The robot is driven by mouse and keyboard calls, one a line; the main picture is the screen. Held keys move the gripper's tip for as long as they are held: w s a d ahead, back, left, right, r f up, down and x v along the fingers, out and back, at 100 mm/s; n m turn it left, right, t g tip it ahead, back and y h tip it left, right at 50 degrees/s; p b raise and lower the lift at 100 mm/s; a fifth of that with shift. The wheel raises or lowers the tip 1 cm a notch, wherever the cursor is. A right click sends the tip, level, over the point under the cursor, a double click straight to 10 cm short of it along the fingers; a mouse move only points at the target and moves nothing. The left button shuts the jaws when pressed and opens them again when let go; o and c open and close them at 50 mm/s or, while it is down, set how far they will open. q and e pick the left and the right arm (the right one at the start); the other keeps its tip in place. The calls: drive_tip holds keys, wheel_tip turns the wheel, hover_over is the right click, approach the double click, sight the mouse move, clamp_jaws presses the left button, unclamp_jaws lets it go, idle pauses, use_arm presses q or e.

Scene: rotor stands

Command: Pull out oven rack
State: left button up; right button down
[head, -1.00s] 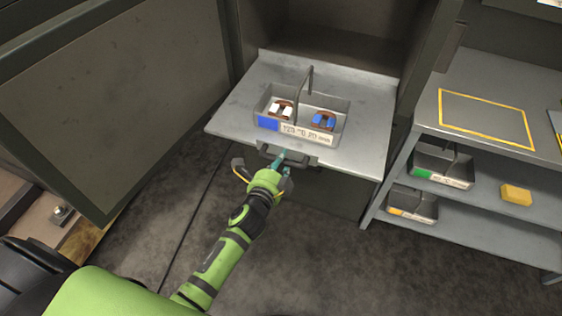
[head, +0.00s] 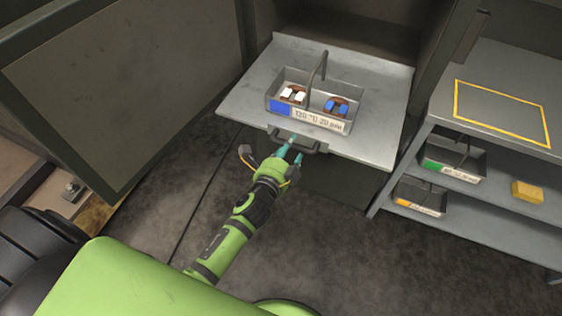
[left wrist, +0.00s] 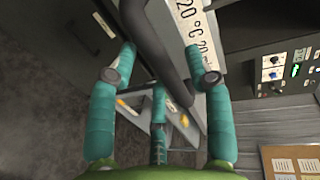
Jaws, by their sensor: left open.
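The oven rack (head: 246,93) is a flat grey metal tray, sticking well out of the open oven (head: 360,30). A dark handle (head: 308,147) is on its front edge; it also shows in the left wrist view (left wrist: 153,45). A grey basket (head: 335,122) with a blue label patch, a tall handle and white and blue pieces inside stands on the rack. My left gripper (head: 297,151) is at the handle, its teal fingers open. In the left wrist view the fingers (left wrist: 160,64) are spread on both sides of the handle bar. Contact cannot be told. My right gripper is out of view.
The oven door (head: 130,90) stands wide open on the left. A grey shelf unit on the right has a yellow-outlined area (head: 503,112), a green-labelled bin (head: 455,160), an orange-labelled bin (head: 420,198) and a yellow block (head: 527,191). The floor in front is clear.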

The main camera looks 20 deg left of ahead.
use_arm(q)
drive_tip(key=v, duration=1)
drive_tip(key=shift+s, duration=0.3)
drive_tip(key=shift+r, duration=0.1)
drive_tip(key=s+f+n+g, duration=0.3)
drive_tip(key=s+f, duration=0.1)
drive_tip(key=f, duration=0.6)
drive_tip(key=s+f+n+g, duration=0.2)
drive_tip(key=s+f, duration=0.2)
drive_tip(key=f, duration=0.5)
drive_tip(key=s+f+n+g, duration=0.3)
drive_tip(key=s+f, duration=0.1)
drive_tip(key=f, duration=0.6)
drive_tip(key=s+a+f+n+g, duration=0.2)
drive_tip(key=s+f, duration=0.4)
drive_tip(key=s, duration=0.5)
drive_tip(key=s+a+f+n+g, duration=0.3)
drive_tip(key=s+f+n, duration=0.3)
drive_tip(key=s, duration=0.5)
drive_tip(key=shift+a+f+g+y, duration=0.25)
drive_tip(key=shift+f+g+y, duration=0.05)
drive_tip(key=shift+g, duration=0.5)
idle(0.7)
